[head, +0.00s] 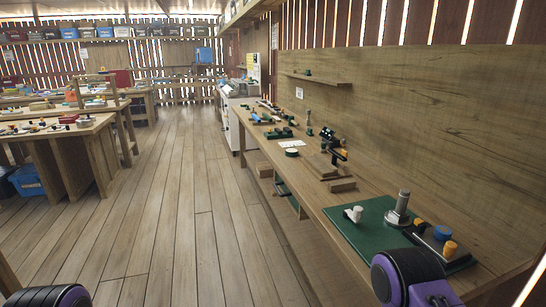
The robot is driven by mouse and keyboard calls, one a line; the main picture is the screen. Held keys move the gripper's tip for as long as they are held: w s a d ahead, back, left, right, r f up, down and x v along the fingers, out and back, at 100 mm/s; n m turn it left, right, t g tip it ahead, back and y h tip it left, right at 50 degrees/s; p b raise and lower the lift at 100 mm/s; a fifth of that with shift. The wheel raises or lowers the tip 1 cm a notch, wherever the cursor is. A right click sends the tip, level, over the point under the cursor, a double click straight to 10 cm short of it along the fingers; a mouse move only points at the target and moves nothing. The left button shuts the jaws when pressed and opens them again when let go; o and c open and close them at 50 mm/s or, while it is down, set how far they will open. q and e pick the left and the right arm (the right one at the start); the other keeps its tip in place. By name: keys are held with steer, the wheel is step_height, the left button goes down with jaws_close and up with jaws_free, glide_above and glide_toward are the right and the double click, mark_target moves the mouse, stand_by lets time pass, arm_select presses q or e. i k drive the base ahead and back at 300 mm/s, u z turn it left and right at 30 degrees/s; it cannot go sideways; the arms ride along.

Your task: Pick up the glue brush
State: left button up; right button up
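I cannot pick out a glue brush for certain; things on the benches are small or partly hidden. On the right-hand workbench (303,193), a green mat (348,230) carries a small white piece (354,214) and an upright grey metal cylinder on a round base (400,208). Beside them, a dark tray (462,262) holds a blue-topped item (441,233) and an orange-topped item (450,248). Black and purple parts of my arms show at the bottom left and bottom right. Neither gripper shows, so what they hold is hidden.
Wooden blocks (341,185) and a green round item (292,152) lie farther along the bench. A cluttered table (58,130) stands at left, with blue bins (26,181) below it. The plank floor (180,210) between is clear.

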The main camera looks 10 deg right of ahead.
mark_target(322, 150)
steer(key=z, duration=1.55)
steer(key=k, duration=0.15)
steer(key=u, duration=2.7)
steer(key=i, duration=1.25)
steer(key=z, duration=0.25)
steer(key=i, duration=0.75)
steer(key=z, duration=0.7)
